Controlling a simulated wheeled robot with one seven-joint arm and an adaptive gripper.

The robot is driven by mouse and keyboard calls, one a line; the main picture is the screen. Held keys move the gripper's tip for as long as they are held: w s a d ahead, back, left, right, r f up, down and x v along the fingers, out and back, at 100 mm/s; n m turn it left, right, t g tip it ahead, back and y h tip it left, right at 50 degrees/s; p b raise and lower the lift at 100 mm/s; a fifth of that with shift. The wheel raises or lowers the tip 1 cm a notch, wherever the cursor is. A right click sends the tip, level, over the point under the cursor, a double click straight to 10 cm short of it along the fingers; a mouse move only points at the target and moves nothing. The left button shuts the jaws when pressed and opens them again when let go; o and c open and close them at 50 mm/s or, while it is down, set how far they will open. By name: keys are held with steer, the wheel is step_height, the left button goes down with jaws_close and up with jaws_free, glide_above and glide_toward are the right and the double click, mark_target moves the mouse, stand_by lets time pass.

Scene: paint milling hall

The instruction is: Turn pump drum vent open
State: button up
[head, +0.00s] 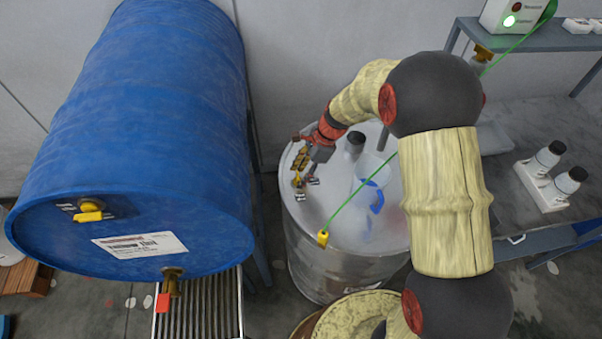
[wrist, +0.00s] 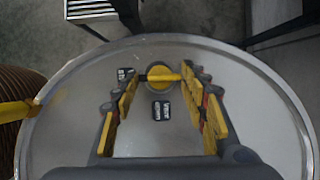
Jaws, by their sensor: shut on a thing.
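The steel drum (head: 345,235) stands upright in the middle of the head view, and its bare lid (wrist: 245,110) fills much of the wrist view. A round yellow vent with a bar handle (wrist: 162,76) sits on the lid near the rim. The bar lies across the wrist picture, between my fingertips. My gripper (head: 299,178) is low over the lid's left side. Its yellow-padded fingers (wrist: 161,76) are shut on the vent handle. Two small dark labels lie beside the vent, one left (wrist: 125,73) and one below it (wrist: 161,111); I cannot read them.
A blue drum (head: 140,130) lies on a rack at left, with its own yellow handle (head: 90,216) and red-handled tap (head: 163,303). A green cable ends at a yellow clamp (head: 323,239) on the steel drum's rim. A black cap (head: 355,141) and a clear, blue-handled jug (head: 372,170) are on the lid.

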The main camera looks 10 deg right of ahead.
steer(key=c, duration=0.5)
steer(key=shift+n, duration=0.3)
steer(key=n+p, duration=0.1)
steer(key=n+g+p, duration=0.1)
steer(key=shift+w+r+n+p, duration=0.1)
steer(key=shift+w+n+p, duration=0.05)
steer(key=shift+n+p, duration=0.15)
steer(key=n, duration=0.1)
steer(key=n+g+p, duration=0.1)
steer(key=n, duration=0.1)
steer(key=n+h+p, duration=0.1)
steer(key=shift+w+a+n+g, duration=0.15)
steer(key=shift+w+n+g, duration=0.15)
steer(key=shift+g, duration=0.1)
steer(key=n+g+h+p, duration=0.1)
steer(key=n+p, duration=0.1)
steer(key=n, duration=0.2)
steer(key=shift+a+n, duration=0.15)
steer(key=shift+n, duration=0.15)
steer(key=n+h, duration=0.1)
steer(key=n, duration=0.1)
steer(key=n+h+p, duration=0.1)
steer(key=n, duration=0.2)
steer(key=shift+w+a+g, duration=0.1)
steer(key=shift+a+g, duration=0.1)
steer(key=shift+g, duration=0.1)
steer(key=shift+n, duration=0.4)
steer(key=o, duration=1)
